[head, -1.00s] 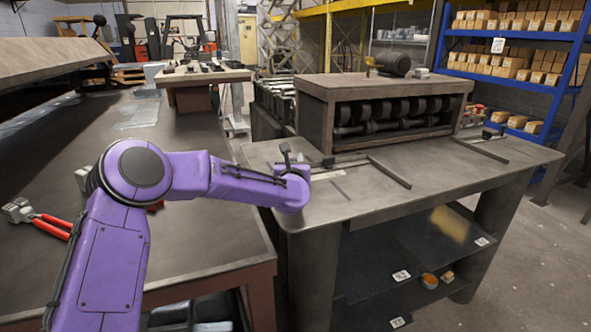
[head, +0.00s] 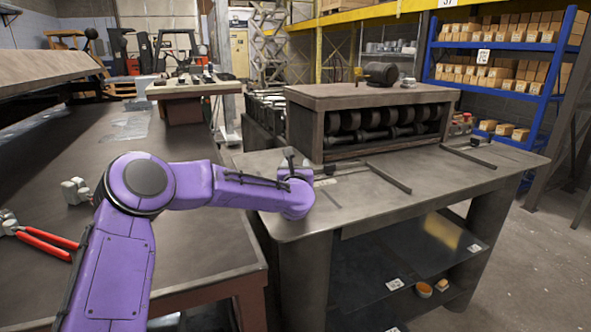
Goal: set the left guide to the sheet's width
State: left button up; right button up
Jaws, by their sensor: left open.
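The forming machine (head: 372,95) stands on a grey worktable with a row of dark rollers in its front opening. A dark bar (head: 388,177), which looks like the left guide, lies slantwise on the tabletop in front of the rollers. A small dark block (head: 329,168) sits near the table's left side, left of this bar. A second bar (head: 469,155) lies farther right. My left gripper (head: 291,158) is over the table's left edge, left of the block and apart from the bar. It is open; my wrist hides much of it. My right gripper is out of view. No sheet is clearly visible on the worktable.
A long dark bench (head: 60,240) fills the left, with red-handled pliers (head: 42,243) on it. Shelves (head: 410,265) under the worktable hold dark panels and small items. A blue rack (head: 500,70) with boxes stands at the back right. The tabletop's front is clear.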

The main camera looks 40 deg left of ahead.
pick_arm(q)
jog(key=b+v, duration=0.1)
jog(key=v, duration=0.9)
jog(key=shift+s+d+r+b, duration=0.1)
jog(key=shift+s+r+b, duration=0.1)
jog(key=shift+b, duration=0.1)
jog(key=shift+f, duration=0.1)
